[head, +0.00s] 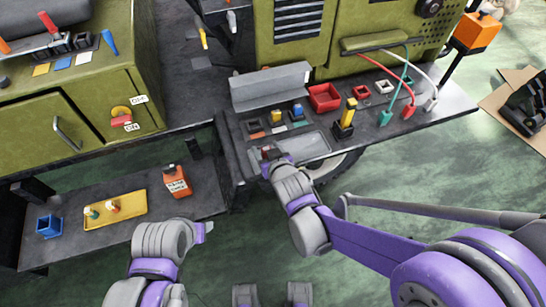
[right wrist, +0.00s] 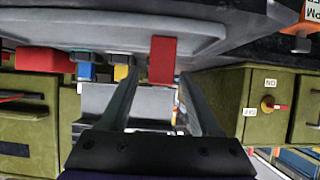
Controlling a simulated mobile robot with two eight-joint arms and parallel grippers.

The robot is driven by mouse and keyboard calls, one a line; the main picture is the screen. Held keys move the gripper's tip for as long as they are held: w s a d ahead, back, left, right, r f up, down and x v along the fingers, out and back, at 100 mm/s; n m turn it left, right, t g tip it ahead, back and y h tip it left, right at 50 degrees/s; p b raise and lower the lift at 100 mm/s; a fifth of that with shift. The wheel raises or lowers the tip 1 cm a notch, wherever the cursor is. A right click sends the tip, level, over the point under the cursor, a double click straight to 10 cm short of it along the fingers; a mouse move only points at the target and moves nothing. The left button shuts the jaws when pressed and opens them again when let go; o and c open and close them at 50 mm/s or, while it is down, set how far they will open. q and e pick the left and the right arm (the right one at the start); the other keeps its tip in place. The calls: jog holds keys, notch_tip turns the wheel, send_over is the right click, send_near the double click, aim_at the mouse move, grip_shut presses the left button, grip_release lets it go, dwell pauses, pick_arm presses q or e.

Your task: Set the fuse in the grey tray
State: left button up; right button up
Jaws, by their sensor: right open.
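The red fuse (right wrist: 162,60) is upright in the right wrist view, which is upside down. Its base appears to rest on the grey tray (right wrist: 60,28). In the head view the tray (head: 308,148) lies on the dark bench, and a small red part of the fuse (head: 266,153) shows at its left end. My right gripper (right wrist: 155,100) is open, with its fingers on either side of the fuse and gaps visible. In the head view the right gripper (head: 270,157) is over the tray's left end. My left gripper (head: 205,229) is by the lower shelf, its fingers unclear.
Yellow (head: 276,116) and blue (head: 297,111) pieces stand behind the tray, before a grey angled panel (head: 270,86). A yellow-topped black holder (head: 346,118) and a red open box (head: 323,97) are to the right.

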jog(key=p+v, duration=0.1)
jog(key=v, duration=0.8)
jog(key=s+d+f+m+g+h, duration=0.2)
jog(key=s+d+g, duration=0.4)
jog(key=s+d, duration=0.9)
jog(key=shift+d+f+m+g+h, duration=0.2)
jog(key=shift+d+m+g+h, duration=0.1)
jog(key=shift+d+m+h, duration=0.45)
